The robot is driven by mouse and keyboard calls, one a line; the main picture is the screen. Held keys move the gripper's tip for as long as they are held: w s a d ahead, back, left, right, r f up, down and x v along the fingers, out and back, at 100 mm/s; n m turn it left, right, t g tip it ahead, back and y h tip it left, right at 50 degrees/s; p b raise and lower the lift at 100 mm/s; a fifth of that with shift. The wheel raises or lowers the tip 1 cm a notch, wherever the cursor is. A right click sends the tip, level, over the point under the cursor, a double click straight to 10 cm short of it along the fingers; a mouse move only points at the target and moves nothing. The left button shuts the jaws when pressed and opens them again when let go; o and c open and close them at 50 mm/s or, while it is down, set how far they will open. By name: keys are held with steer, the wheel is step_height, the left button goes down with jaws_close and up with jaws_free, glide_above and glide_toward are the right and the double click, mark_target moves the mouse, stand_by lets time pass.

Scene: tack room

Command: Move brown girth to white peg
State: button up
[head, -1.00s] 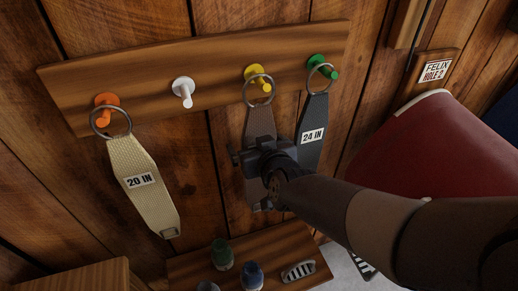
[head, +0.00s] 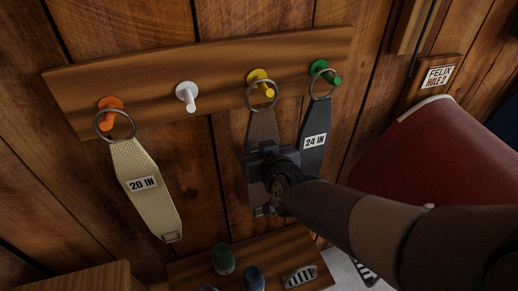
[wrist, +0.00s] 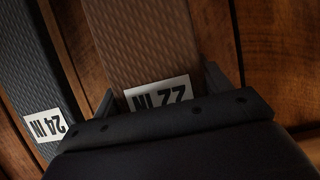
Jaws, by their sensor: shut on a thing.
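The brown girth (head: 262,128) hangs by its metal ring (head: 262,96) at the yellow peg (head: 258,78). My gripper (head: 268,168) is shut on the strap below the ring and hides its middle. In the wrist view the brown girth (wrist: 140,40) runs between the two fingers (wrist: 160,98), with a "22 IN" label partly covered. I cannot tell whether the ring still bears on the yellow peg. The white peg (head: 187,95) is bare, left of the yellow peg.
A cream girth (head: 146,185) marked 20 IN hangs on the orange peg (head: 109,108). A dark grey girth (head: 316,125) marked 24 IN hangs on the green peg (head: 320,69), close to the right. A shelf (head: 200,272) with bottles and a brush is below.

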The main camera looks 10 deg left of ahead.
steer(key=shift+r+p, duration=0.75)
steer(key=shift+r, duration=0.1)
steer(key=s+d+p, duration=0.3)
steer(key=s+d, duration=0.2)
steer(key=s, duration=0.3)
steer(key=shift+s, duration=0.25)
stand_by(0.8)
steer(key=shift+d, duration=0.1)
stand_by(0.9)
